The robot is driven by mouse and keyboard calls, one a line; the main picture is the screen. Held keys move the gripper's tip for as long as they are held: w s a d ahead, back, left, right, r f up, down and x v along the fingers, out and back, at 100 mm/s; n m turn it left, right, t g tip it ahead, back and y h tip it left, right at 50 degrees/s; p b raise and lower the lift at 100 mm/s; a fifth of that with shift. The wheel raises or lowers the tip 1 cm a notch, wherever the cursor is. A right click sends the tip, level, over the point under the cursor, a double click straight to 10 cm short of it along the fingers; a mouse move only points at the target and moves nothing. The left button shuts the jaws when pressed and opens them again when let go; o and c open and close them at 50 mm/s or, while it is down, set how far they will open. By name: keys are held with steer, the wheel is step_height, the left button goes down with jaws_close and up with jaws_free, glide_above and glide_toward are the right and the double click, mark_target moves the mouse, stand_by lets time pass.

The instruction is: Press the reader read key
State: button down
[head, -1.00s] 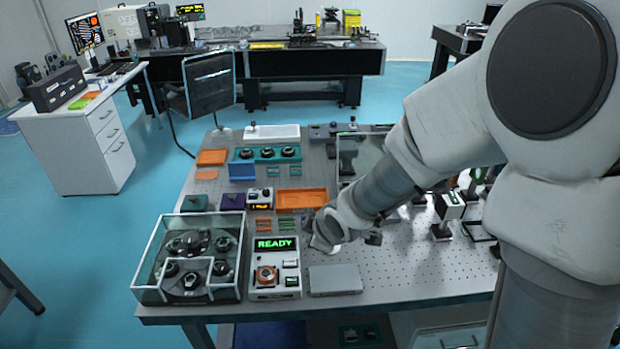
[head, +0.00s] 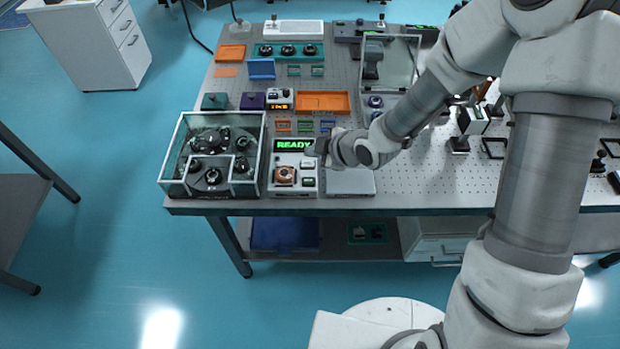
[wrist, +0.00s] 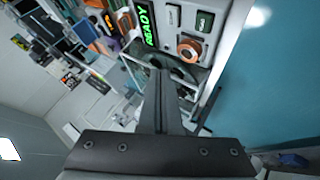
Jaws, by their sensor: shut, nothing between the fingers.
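The reader is a white box (head: 279,187) with a green READY display (head: 295,145) at the front of the table. It also shows in the wrist view, with the display (wrist: 147,24), an orange round part (wrist: 190,48), a pale key (wrist: 173,15) and a dark-framed key with green marking (wrist: 204,21). The key lettering is too small to tell which is the read key. My gripper (head: 322,150) is at the reader's upper right, beside the display. In the wrist view its fingers (wrist: 159,72) are shut and empty, apart from the keys in the picture.
A glass-walled case (head: 172,160) with dark round parts stands left of the reader. A flat grey box (head: 350,184) lies to its right. Orange trays (head: 322,101) and small coloured blocks lie behind. The perforated tabletop to the right has some free room.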

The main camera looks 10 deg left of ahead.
steer(key=b, duration=0.6)
glide_above(313, 183)
step_height(313, 183, down, 8)
steer(key=shift+w+a+r, duration=0.1)
steer(key=shift+r, duration=0.05)
steer(key=shift+f+b, duration=0.55)
steer(key=shift+b, duration=0.05)
steer(key=shift+f, duration=0.15)
stand_by(1.2)
steer(key=shift+f+b, duration=0.25)
steer(key=shift+b, duration=0.35)
steer(key=shift+f+b, duration=0.45)
steer(key=shift+b, duration=0.05)
stand_by(0.4)
steer(key=shift+r, duration=0.1)
steer(key=shift+r+p, duration=0.55)
steer(key=shift+r, duration=0.2)
